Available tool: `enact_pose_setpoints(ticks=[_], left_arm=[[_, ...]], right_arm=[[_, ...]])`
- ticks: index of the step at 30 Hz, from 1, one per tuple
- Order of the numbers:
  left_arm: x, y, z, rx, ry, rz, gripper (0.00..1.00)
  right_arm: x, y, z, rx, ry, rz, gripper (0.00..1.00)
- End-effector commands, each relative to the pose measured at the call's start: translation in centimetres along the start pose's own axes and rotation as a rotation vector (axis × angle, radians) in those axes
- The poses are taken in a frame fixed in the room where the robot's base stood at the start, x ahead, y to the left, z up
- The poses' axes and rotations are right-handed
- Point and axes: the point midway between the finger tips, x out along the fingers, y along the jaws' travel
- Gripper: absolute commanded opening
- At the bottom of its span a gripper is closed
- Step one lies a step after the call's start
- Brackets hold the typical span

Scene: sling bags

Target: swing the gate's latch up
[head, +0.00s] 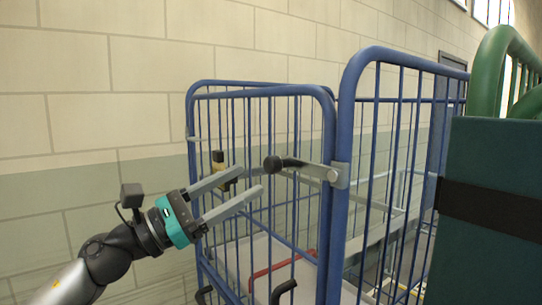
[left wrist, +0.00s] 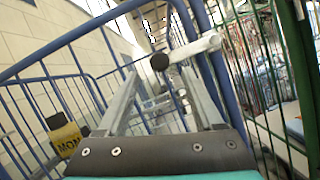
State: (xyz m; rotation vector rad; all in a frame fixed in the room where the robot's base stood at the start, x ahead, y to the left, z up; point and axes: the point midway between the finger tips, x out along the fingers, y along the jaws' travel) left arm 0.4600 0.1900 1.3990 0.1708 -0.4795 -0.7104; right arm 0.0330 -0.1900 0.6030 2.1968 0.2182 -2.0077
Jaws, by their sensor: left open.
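I cannot tell whether a finger touches the knob. My right gripper is out of view.
The blue barred gate (head: 265,92) and the cage's side panel (head: 400,100) stand around the latch. A yellow-and-black tag (left wrist: 66,138) hangs on the bars. A dark green panel (head: 490,160) with a black band fills the right. A block wall (head: 80,70) stands behind.

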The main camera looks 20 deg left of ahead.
Motion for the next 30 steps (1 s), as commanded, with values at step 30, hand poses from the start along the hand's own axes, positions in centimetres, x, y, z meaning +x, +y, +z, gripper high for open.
enact_pose_setpoints(ticks=[30], left_arm=[[6.8,0.0,0.0,0.0,0.0,0.0,0.58]], right_arm=[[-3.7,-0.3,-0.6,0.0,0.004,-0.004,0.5]])
